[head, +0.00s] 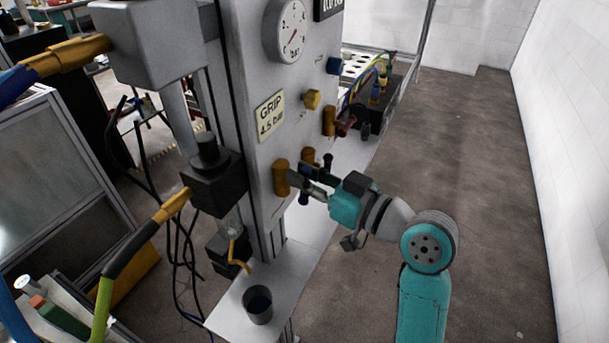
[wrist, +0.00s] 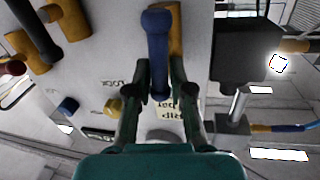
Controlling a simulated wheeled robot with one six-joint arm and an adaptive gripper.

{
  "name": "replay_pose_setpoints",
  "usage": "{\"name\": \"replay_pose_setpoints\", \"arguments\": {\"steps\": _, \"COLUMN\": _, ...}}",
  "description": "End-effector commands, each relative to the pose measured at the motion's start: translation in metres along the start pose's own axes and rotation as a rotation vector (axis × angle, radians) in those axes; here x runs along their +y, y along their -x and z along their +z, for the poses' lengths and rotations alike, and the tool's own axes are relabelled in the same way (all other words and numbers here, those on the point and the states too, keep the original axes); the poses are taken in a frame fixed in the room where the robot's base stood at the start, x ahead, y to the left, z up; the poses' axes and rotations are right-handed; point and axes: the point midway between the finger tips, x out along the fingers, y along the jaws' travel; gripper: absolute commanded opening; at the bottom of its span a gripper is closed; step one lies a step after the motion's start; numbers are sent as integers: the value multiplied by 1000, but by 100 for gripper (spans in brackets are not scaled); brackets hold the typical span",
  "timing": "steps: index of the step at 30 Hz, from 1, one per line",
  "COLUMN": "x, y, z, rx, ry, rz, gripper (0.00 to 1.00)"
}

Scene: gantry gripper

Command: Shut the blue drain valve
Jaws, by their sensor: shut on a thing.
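The blue drain valve lever (wrist: 158,45) runs lengthwise up the middle of the wrist view, roughly in line with its brass valve body (wrist: 176,35) behind it. My gripper (wrist: 160,82) has one finger on each side of the lever and is shut on it. In the head view my gripper (head: 304,182) is at the panel just right of the brass body (head: 281,177). Only the lower end of the blue lever (head: 303,199) shows there, below my fingers; the rest is hidden by them.
Another brass valve (head: 308,156) with a black lever (wrist: 36,30) is close beside. A red-handled valve (head: 345,126) is farther along the panel. A gauge (head: 292,33) is above. A cup (head: 258,305) stands on the ledge below. The floor (head: 470,180) at right is clear.

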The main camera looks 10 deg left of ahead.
Motion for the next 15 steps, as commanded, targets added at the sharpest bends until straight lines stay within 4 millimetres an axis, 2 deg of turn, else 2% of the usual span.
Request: {"name": "replay_pose_setpoints", "arguments": {"steps": 15, "x": 10, "y": -2, "z": 2, "rx": -89, "ry": -443, "rz": 1, "gripper": 0}}
